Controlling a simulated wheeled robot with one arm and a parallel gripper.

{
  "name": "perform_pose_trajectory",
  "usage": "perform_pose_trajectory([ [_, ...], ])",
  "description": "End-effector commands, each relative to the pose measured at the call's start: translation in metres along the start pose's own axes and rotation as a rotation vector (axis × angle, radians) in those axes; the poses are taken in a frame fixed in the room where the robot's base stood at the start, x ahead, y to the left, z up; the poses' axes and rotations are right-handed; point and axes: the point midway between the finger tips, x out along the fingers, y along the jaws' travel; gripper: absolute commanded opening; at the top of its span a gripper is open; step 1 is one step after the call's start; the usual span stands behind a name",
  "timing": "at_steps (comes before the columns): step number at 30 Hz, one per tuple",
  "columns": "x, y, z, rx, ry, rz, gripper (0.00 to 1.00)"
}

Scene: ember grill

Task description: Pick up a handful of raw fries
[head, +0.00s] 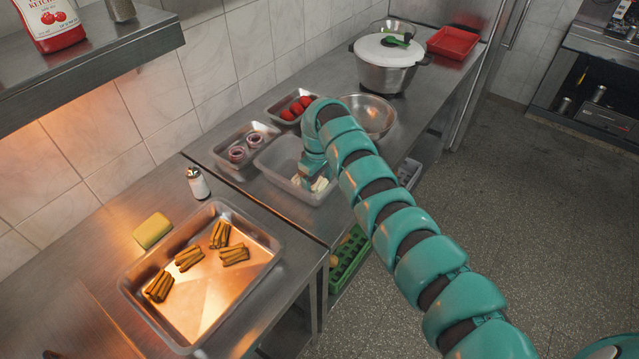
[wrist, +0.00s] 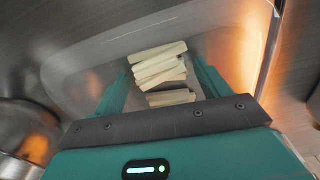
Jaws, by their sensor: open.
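The raw fries (wrist: 158,68) are pale sticks in small bundles inside a translucent plastic container (head: 274,158). In the head view a little of the raw fries (head: 319,184) shows below my gripper (head: 312,178). In the wrist view my gripper (wrist: 160,88) is open, one teal finger on each side of a bundle of raw fries. A second bundle lies just nearer to the palm. I cannot tell whether the fingers touch the fries. My arm hides part of the container in the head view.
A metal tray (head: 205,311) with several browned fry bundles sits at the front left. A salt shaker (head: 197,183) and a yellow sponge (head: 152,230) stand nearby. Steel pans with onions (head: 237,154) and tomatoes (head: 297,108), a bowl (head: 380,112) and a lidded pot (head: 386,69) surround the container.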

Motion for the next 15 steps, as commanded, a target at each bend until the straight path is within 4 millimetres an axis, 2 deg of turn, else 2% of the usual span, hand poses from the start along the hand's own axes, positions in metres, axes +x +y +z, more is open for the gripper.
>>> perform_pose_trajectory([
  [6, 0.0013, 0.0, -0.0003, 0.0, 0.001, 0.0, 0.75],
  [11, 0.0013, 0.0, -0.0002, 0.0, 0.001, 0.0, 0.44],
  [15, 0.0012, 0.0, -0.0002, 0.0, 0.001, 0.0, 0.41],
])
